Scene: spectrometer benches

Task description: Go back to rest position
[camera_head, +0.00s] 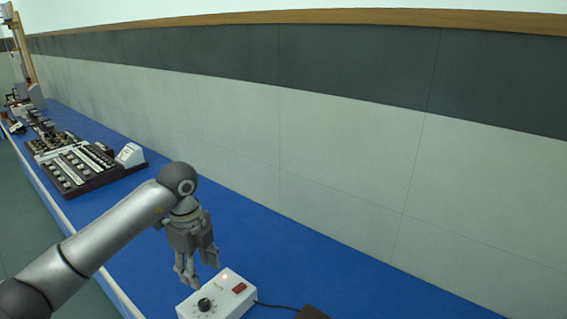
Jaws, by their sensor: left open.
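My left gripper (199,264) hangs pointing down above the blue bench top, just behind and to the left of a white control box. Its two fingers are apart and I see nothing between them. The white control box (222,297) has a black knob, a red switch and a small glowing red light on its top. The gripper looks close to the box, but I cannot tell whether they touch. My right gripper does not show.
The blue bench (290,256) runs along a grey wall. A dark tray (91,181) with rows of small items, a white device (130,155) and more equipment stand at the far left. A black cable runs right from the box to a dark object (312,313). Blue surface between is clear.

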